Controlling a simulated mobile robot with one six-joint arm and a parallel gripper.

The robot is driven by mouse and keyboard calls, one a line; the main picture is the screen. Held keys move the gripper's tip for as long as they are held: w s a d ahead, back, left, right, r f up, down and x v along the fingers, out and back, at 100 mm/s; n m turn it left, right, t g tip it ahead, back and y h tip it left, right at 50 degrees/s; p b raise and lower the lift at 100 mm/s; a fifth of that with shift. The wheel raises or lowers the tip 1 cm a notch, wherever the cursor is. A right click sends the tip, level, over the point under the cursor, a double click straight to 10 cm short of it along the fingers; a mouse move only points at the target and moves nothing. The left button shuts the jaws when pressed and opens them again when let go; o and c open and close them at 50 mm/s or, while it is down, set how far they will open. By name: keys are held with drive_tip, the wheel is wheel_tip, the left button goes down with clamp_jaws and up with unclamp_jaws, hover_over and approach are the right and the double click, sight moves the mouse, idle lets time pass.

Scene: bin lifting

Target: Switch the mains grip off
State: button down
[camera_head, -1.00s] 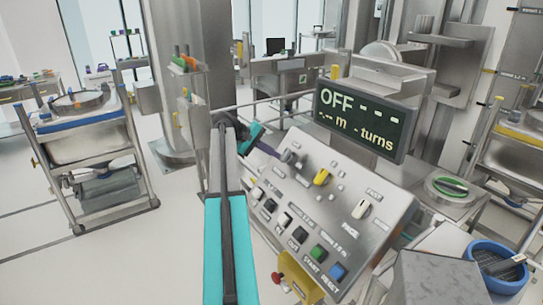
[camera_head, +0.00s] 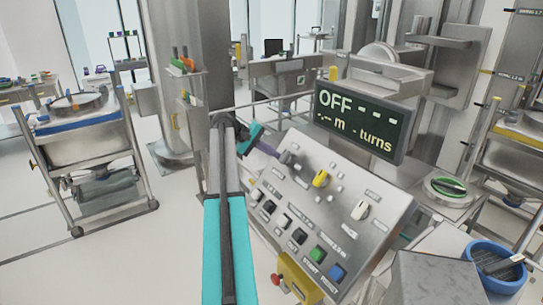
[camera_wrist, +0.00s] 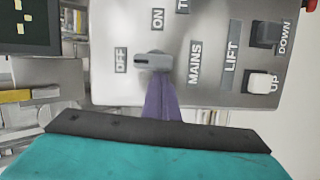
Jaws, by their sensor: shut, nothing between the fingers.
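The mains grip is a small grey knob (camera_wrist: 153,62) on the sloping steel control panel (camera_wrist: 215,88). In the wrist view its long side lies level, with its left end towards the OFF label (camera_wrist: 121,60); the ON label (camera_wrist: 157,20) is above it. The grip also shows at the panel's upper left in the head view (camera_head: 285,157). My gripper (camera_wrist: 161,84) is shut, its purple fingers right at the grip's lower side; I cannot tell whether they touch. It also shows in the head view (camera_head: 274,154). The display (camera_head: 359,117) reads OFF with dashes.
The panel also carries a yellow knob (camera_head: 320,178), a white knob (camera_head: 360,210), a green button (camera_head: 318,253) and a blue button (camera_head: 337,271). A red button on a yellow box (camera_head: 300,282) is at the front. A blue bowl (camera_head: 480,252) stands at the right.

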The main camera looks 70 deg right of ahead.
drive_tip(key=w+d, duration=0.2)
drive_tip(key=w, duration=0.1)
drive_tip(key=shift+d+f, duration=0.15)
drive_tip(key=shift+f, duration=0.05)
drive_tip(key=b+v, duration=0.3)
drive_tip(key=v, duration=0.7)
drive_tip(key=shift+a+b, duration=0.2)
drive_tip(key=shift+b, duration=0.1)
drive_tip(key=shift+w+f, duration=0.1)
